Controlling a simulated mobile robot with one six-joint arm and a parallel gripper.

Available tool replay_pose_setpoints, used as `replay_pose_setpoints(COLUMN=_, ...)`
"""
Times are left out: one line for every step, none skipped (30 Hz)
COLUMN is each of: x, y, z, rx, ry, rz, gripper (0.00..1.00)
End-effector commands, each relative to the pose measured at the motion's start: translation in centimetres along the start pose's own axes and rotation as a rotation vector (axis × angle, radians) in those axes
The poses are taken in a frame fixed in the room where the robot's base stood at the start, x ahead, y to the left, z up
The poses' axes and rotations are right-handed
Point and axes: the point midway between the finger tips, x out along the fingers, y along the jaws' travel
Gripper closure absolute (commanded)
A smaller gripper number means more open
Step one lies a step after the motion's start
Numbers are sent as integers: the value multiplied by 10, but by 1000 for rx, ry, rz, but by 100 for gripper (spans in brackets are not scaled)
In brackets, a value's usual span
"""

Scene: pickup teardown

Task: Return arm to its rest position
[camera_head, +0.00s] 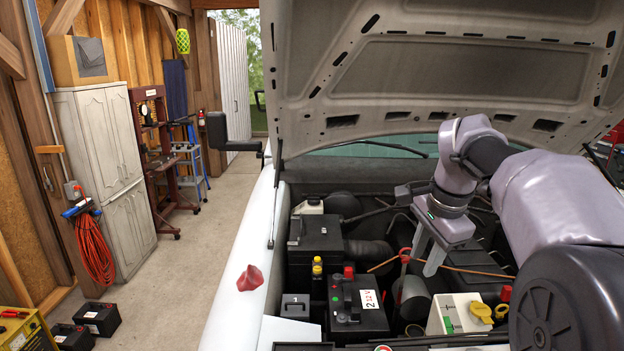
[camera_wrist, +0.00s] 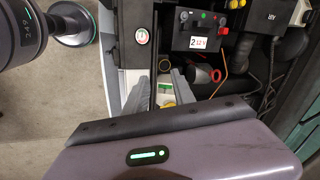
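My arm reaches in from the right in the head view and bends down over the open engine bay (camera_head: 345,240). My gripper (camera_head: 426,256) hangs below the wrist with its two grey fingers pointing down. In the wrist view my gripper (camera_wrist: 164,88) shows its fingers spread apart.
The raised hood (camera_head: 440,75) hangs over the bay and my arm. A white box with a yellow cap (camera_head: 455,315) stands below the gripper. A red cloth (camera_head: 250,278) lies on the fender. Open floor (camera_head: 190,255) lies to the left of the truck.

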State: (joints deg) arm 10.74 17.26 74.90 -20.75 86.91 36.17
Motion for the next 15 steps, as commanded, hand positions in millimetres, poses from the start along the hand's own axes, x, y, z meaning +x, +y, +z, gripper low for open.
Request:
replay_pose_setpoints(x=18, y=15, z=13, rx=-42, ry=0, rz=-14, gripper=69)
replay_pose_setpoints(x=22, y=24, z=20, rx=-72, ry=-1, rz=-23, gripper=69)
replay_pose_setpoints(x=30, y=36, z=32, rx=-114, ry=-2, rz=-36, gripper=69)
replay_pose_setpoints(x=37, y=46, z=40, rx=-148, ry=-1, rz=-47, gripper=69)
replay_pose_setpoints(x=45, y=57, z=50, rx=-185, ry=-2, rz=-58, gripper=69)
replay_pose_setpoints(x=58, y=75, z=64, rx=-239, ry=-1, rz=-74, gripper=69)
replay_pose_setpoints(x=70, y=90, z=76, rx=-282, ry=-1, rz=-89, gripper=69)
replay_pose_setpoints(x=84, y=107, z=88, rx=-330, ry=2, rz=-104, gripper=69)
replay_pose_setpoints(x=106, y=134, z=107, rx=-400, ry=4, rz=-127, gripper=69)
replay_pose_setpoints(x=126, y=156, z=121, rx=-456, ry=8, rz=-146, gripper=69)
replay_pose_setpoints(x=146, y=178, z=134, rx=-512, ry=13, rz=-165, gripper=69)
replay_pose_setpoints(x=172, y=206, z=151, rx=-583, ry=20, rz=-189, gripper=69)
replay_pose_setpoints(x=190, y=226, z=162, rx=-629, ry=26, rz=-207, gripper=69)
replay_pose_setpoints(x=207, y=244, z=172, rx=-673, ry=32, rz=-222, gripper=69)
replay_pose_setpoints(x=227, y=264, z=183, rx=-723, ry=39, rz=-239, gripper=69)
